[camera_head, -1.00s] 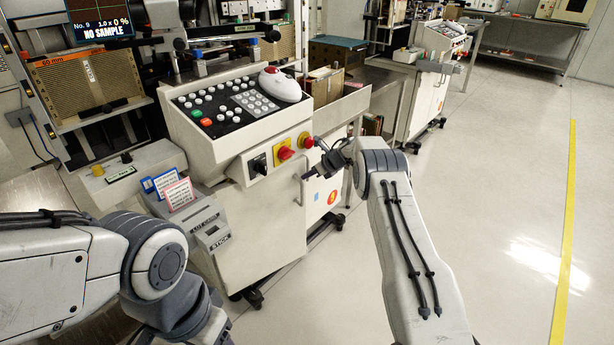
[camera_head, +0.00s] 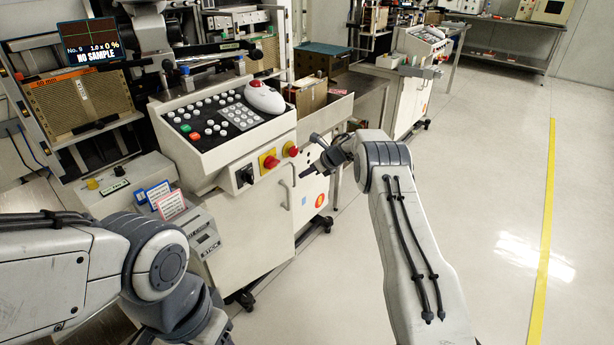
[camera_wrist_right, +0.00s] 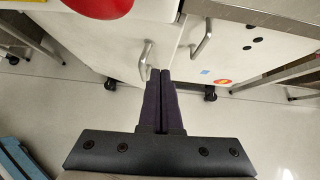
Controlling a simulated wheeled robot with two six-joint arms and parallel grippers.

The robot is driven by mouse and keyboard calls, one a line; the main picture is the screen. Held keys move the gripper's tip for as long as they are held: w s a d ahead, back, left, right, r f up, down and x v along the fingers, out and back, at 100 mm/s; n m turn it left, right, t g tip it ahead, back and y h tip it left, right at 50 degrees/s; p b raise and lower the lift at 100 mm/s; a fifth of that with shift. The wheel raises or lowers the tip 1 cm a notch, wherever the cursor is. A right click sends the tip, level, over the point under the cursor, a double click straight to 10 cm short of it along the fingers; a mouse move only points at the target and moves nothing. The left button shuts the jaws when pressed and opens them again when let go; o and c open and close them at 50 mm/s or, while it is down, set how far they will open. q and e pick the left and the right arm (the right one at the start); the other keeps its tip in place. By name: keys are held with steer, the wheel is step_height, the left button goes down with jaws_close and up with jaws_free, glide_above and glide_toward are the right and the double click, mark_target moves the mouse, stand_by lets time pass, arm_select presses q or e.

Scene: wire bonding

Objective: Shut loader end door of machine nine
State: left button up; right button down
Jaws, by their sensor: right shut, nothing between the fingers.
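Machine nine (camera_head: 226,165) shows "No. 9" on its screen (camera_head: 92,40). Its cream cabinet has a front face with a metal handle (camera_head: 286,195), also seen in the right wrist view (camera_wrist_right: 147,58). Around the corner is the end door (camera_head: 313,196), with stickers and dark holes; it also shows in the right wrist view (camera_wrist_right: 232,58) with its own handle (camera_wrist_right: 203,38). I cannot tell how far it stands open. My right gripper (camera_head: 308,172) is shut and empty in front of the cabinet corner, its tips (camera_wrist_right: 160,72) apparently apart from both handles. My left gripper is out of view.
A red knob (camera_head: 292,150) and a yellow-red switch (camera_head: 269,162) stick out above the front handle. A metal side table (camera_head: 365,88) stands beyond the cabinet. Clear floor (camera_head: 480,210) lies to the right, with a yellow line (camera_head: 545,220).

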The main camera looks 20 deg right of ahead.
steer(key=v, duration=0.2)
steer(key=n+t+y+b, duration=0.1)
steer(key=n+t+b, duration=0.9)
steer(key=n+b, duration=1.6)
glide_toward(278, 179)
steer(key=w+n, duration=0.1)
steer(key=n, duration=0.1)
steer(key=w+a+n+p, duration=0.1)
steer(key=w+n, duration=0.1)
steer(key=w+n+p, duration=0.1)
steer(key=w+n, duration=0.1)
steer(key=n, duration=0.1)
steer(key=shift+a+f, duration=0.1)
steer(key=shift+a, duration=0.25)
steer(key=shift+x, duration=0.8)
